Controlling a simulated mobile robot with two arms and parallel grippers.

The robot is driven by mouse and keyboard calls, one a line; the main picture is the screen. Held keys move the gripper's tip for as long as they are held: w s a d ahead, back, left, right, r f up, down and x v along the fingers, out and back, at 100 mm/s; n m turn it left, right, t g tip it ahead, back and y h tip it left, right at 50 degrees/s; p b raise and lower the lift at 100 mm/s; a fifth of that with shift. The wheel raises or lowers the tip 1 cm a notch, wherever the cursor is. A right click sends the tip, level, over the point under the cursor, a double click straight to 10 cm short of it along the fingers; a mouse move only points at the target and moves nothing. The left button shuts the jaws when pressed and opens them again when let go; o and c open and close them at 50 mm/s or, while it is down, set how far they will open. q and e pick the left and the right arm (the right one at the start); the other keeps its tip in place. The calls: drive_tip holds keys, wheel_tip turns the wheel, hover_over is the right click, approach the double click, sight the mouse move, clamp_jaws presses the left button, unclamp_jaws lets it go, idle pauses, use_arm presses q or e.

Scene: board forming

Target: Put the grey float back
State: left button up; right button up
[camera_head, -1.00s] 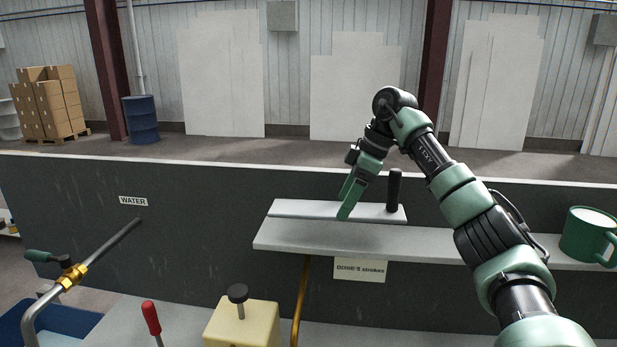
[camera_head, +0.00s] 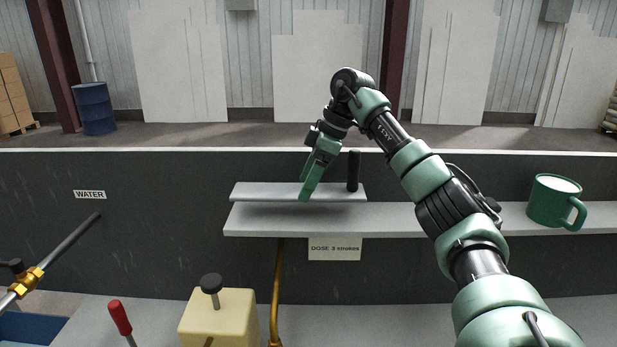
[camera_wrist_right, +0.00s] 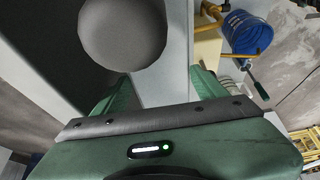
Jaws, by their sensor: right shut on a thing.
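The grey float (camera_head: 270,192) is a flat, light grey plate with a dark upright handle (camera_head: 353,172) near its right end. It is over the rear of the grey shelf (camera_head: 400,219), with a shadow under it; I cannot tell whether it touches the shelf. My right gripper (camera_head: 308,190) points down and is shut on the plate, left of the handle. In the right wrist view the plate (camera_wrist_right: 168,60) lies between the two green fingers (camera_wrist_right: 162,92), with the round handle top (camera_wrist_right: 122,35) beside it. My left gripper is not in view.
A green mug (camera_head: 551,203) stands on the shelf at right. A label reading "DOSE 3 strokes" (camera_head: 334,249) hangs below the shelf. In front are a cream block with a black knob (camera_head: 217,318), a red-handled tool (camera_head: 120,318) and a brass-fitted pipe (camera_head: 60,254).

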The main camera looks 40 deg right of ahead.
sight(309, 216)
drive_tip(key=shift+s+d+f+b, duration=0.15)
drive_tip(key=shift+f+b, duration=0.25)
drive_tip(key=shift+f, duration=1.25)
drive_tip(key=shift+f+b, duration=0.3)
drive_tip(key=shift+f, duration=0.5)
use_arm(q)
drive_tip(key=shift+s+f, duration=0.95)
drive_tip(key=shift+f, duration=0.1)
use_arm(e)
drive_tip(key=shift+f, duration=0.2)
drive_tip(key=shift+f, duration=0.3)
drive_tip(key=o, duration=2)
drive_tip(key=shift+o, duration=0.6)
